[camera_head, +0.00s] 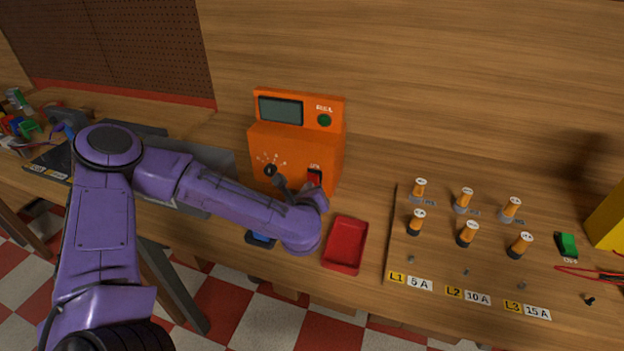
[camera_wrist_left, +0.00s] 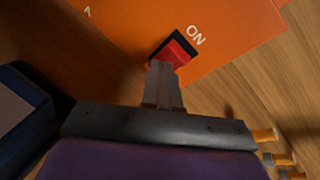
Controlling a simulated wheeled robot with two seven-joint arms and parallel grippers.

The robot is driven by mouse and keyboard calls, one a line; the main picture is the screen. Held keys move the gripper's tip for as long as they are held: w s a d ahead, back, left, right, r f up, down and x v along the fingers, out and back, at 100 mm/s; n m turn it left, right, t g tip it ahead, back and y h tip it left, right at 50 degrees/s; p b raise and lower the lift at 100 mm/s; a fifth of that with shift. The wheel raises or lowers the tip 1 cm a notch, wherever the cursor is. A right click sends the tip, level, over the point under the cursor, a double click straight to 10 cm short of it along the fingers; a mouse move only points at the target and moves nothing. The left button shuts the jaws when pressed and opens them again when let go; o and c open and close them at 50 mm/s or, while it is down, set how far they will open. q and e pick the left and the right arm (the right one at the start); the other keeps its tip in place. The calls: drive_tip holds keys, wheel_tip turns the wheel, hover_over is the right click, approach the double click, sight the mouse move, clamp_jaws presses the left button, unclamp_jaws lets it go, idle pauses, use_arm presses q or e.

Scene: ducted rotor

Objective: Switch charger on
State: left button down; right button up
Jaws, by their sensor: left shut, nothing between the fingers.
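The orange charger (camera_head: 280,147) stands on the bench against the wooden back wall. It has a dark display, a green round button and a black knob on its front. Its red rocker switch (camera_head: 315,176) sits low on the right of the front face. In the left wrist view the red switch (camera_wrist_left: 179,48) lies in a black frame beside the word "ON". My left gripper (camera_head: 290,190) is shut and empty in front of the charger. In the left wrist view its fingertips (camera_wrist_left: 162,66) are at the switch's lower edge; whether they touch cannot be told. My right gripper is not seen.
A red tray (camera_head: 345,246) lies just right of my left wrist. A board (camera_head: 440,262) with several orange-handled pegs and labels L1, L2 and L3 fills the right side. A green part (camera_head: 567,244) and a yellow object (camera_head: 608,222) are at the far right.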

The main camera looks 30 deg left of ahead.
use_arm(q)
drive_tip(key=shift+w+a+r, duration=0.1)
drive_tip(key=shift+w+r, duration=0.1)
drive_tip(key=shift+w, duration=0.25)
idle(0.5)
drive_tip(key=shift+s+f, duration=0.1)
drive_tip(key=shift+s, duration=0.05)
drive_tip(key=shift+s+d+f+b, duration=0.1)
drive_tip(key=shift+s+f+b, duration=0.05)
drive_tip(key=shift+s+b, duration=0.2)
drive_tip(key=shift+s+d+f+b, duration=0.1)
drive_tip(key=shift+s+b, duration=0.1)
drive_tip(key=shift+s, duration=0.15)
drive_tip(key=shift+s+d+f+b, duration=0.25)
drive_tip(key=shift+s+f+b, duration=0.25)
drive_tip(key=shift+s, duration=0.35)
drive_tip(key=shift+s+d+f+b, duration=0.2)
drive_tip(key=shift+s+f+b, duration=0.3)
drive_tip(key=shift+s, duration=0.35)
drive_tip(key=shift+s+d, duration=0.1)
drive_tip(key=shift+s, duration=0.4)
